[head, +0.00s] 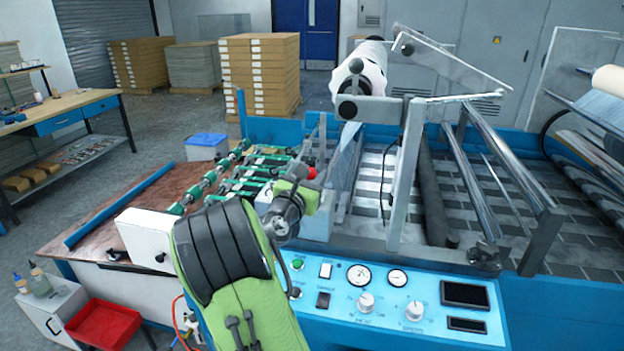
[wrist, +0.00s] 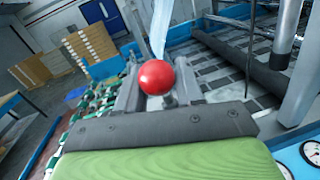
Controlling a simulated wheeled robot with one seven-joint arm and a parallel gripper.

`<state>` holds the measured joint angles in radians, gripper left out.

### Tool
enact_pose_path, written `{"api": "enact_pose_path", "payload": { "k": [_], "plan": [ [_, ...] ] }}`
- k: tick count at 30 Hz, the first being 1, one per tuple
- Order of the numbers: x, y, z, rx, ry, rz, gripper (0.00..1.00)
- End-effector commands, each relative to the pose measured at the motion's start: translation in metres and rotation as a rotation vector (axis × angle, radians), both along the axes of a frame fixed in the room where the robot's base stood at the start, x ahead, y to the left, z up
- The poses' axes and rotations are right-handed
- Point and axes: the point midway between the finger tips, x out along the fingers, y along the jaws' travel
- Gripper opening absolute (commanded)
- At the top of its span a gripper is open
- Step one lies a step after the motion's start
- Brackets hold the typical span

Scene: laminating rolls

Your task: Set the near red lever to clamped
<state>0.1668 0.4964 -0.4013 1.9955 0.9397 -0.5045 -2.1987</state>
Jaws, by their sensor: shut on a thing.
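The near red lever shows as a round red knob (wrist: 157,77) in the middle of the wrist view, between the two grey fingers of my gripper (wrist: 158,88). In the head view a small part of the red knob (head: 312,173) shows just past the end of my green arm. My gripper (head: 306,188) is there at the knob and is shut on it. The lever's shaft and pivot are mostly hidden behind my gripper, so I cannot tell whether it stands at clamped.
A blue control panel (head: 385,300) with gauges and knobs lies to the right of my arm. A metal upright (head: 403,170) stands right of the lever. Green-jointed feed rods (head: 235,172) lie to the left. A white roll (head: 360,70) hangs behind.

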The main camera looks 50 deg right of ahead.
Motion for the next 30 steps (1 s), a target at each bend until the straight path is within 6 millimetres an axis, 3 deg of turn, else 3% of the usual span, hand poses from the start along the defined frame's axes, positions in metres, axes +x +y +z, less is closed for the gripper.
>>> {"api": "enact_pose_path", "payload": {
  "k": [1,6,23,24,27,30],
  "plan": [
    [-0.001,0.001,-0.008,-0.030,-0.010,-0.001,0.00],
    [-0.003,0.008,-0.014,-0.129,-0.053,0.001,0.00],
    [-0.006,0.014,-0.011,-0.211,-0.089,0.001,0.00],
    [-0.006,0.014,-0.011,-0.211,-0.089,0.001,0.39],
    [-0.006,0.014,-0.011,-0.211,-0.089,0.001,0.54],
    [-0.006,0.014,-0.010,-0.212,-0.090,0.000,0.56]
  ]
}}
